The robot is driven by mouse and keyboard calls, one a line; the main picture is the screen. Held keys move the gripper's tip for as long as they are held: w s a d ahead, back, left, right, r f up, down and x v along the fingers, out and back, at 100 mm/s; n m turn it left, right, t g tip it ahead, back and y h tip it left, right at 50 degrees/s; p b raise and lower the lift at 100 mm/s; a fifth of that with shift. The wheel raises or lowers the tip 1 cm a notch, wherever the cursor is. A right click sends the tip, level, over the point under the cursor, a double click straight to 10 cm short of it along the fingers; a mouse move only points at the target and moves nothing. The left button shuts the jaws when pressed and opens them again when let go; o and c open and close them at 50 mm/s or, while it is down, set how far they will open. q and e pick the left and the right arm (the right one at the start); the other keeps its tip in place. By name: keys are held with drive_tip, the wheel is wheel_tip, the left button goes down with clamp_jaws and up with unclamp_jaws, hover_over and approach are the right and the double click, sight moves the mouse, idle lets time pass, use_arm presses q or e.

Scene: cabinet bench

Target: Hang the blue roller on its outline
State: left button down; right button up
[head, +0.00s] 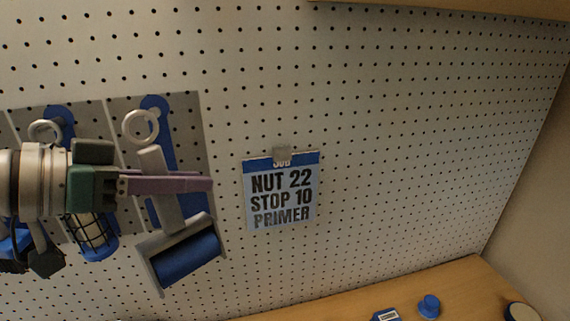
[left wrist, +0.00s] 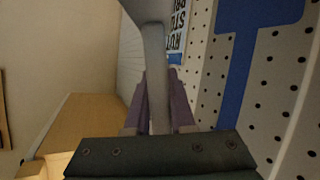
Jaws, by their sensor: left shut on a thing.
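The blue roller has a grey handle with a ring (head: 141,126) at its top and a blue cylinder (head: 186,259) at its lower end. My left gripper (head: 207,184) is shut on the grey handle, which also shows between the purple fingers in the left wrist view (left wrist: 154,75). The roller is tilted, its cylinder toward the lower right. Its blue outline (head: 158,104) on a grey panel (head: 187,112) lies behind it, partly covered by the roller and gripper. In the left wrist view the outline (left wrist: 236,85) is right of the handle, with a gap between. My right gripper is not in view.
A caged lamp (head: 93,236) hangs left of the roller, partly behind my arm, near another blue outline (head: 60,114). A sign (head: 282,196) is clipped on the white pegboard (head: 400,130) to the right. A wooden bench (head: 470,285) holds small blue items below.

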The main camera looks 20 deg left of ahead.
use_arm(q)
drive_tip(key=w+a+b, duration=0.2)
drive_tip(key=w+b, duration=0.1)
drive_tip(key=shift+a+f, duration=0.3)
drive_tip(key=shift+f, duration=0.1)
drive_tip(key=shift+w+a+b, duration=0.15)
drive_tip(key=shift+w+b, duration=0.1)
drive_tip(key=shift+b, duration=0.2)
idle(0.4)
drive_tip(key=c, duration=0.7)
unclamp_jaws()
drive_tip(key=shift+f, duration=0.15)
